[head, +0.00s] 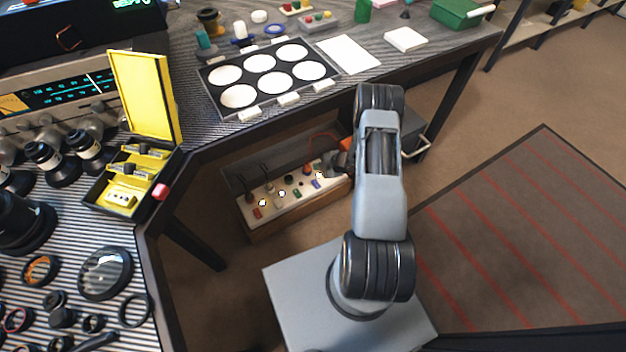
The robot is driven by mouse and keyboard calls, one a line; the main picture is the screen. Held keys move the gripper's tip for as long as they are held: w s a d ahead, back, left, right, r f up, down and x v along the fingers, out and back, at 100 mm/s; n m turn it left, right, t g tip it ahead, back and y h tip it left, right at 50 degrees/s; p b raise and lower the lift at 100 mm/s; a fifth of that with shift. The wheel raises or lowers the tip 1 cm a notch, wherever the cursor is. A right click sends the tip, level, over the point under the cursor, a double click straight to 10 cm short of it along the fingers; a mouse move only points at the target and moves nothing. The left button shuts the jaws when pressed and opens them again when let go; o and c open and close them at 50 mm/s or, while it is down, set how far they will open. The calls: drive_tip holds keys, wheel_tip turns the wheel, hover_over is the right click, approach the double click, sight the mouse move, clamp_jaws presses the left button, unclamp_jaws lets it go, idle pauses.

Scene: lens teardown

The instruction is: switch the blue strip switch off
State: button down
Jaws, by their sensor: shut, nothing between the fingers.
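A long pale switch strip (284,207) sits in a low wooden box below the table edge. It carries several small coloured switches and lit spots. The blue switch (316,184) is near the strip's right end, beside a red one (307,170) and a green one (296,194). Its rocker position is too small to tell. My gripper (325,168) is shut and empty, just above the right end of the strip and close to the blue switch. My arm hides part of the gripper, and I cannot tell whether it touches the strip.
The table edge and a dark leg (193,243) stand left of the box. A tray with white discs (262,63) lies on the table above. A yellow open case (130,177) and lens parts (104,273) are at left. Open floor (460,150) lies to the right.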

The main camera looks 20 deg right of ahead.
sight(315, 183)
drive_tip(key=shift+w+a+f+n+y, duration=0.1)
drive_tip(key=shift+a+f+n+y, duration=0.3)
drive_tip(key=shift+f+y, duration=0.15)
drive_tip(key=shift+d+f, duration=0.1)
drive_tip(key=shift+d, duration=0.05)
drive_tip(key=shift+f, duration=0.1)
drive_tip(key=f+b, duration=0.5)
drive_tip(key=w+f+b, duration=0.1)
drive_tip(key=f+b, duration=0.1)
drive_tip(key=f, duration=0.1)
drive_tip(key=shift+w+f+b, duration=0.1)
drive_tip(key=shift+f+b, duration=0.1)
drive_tip(key=shift+b, duration=0.1)
idle(1.8)
drive_tip(key=shift+f+b, duration=0.45)
drive_tip(key=shift+w+f+b, duration=0.1)
drive_tip(key=shift+f+b, duration=0.25)
idle(0.5)
drive_tip(key=shift+r, duration=0.2)
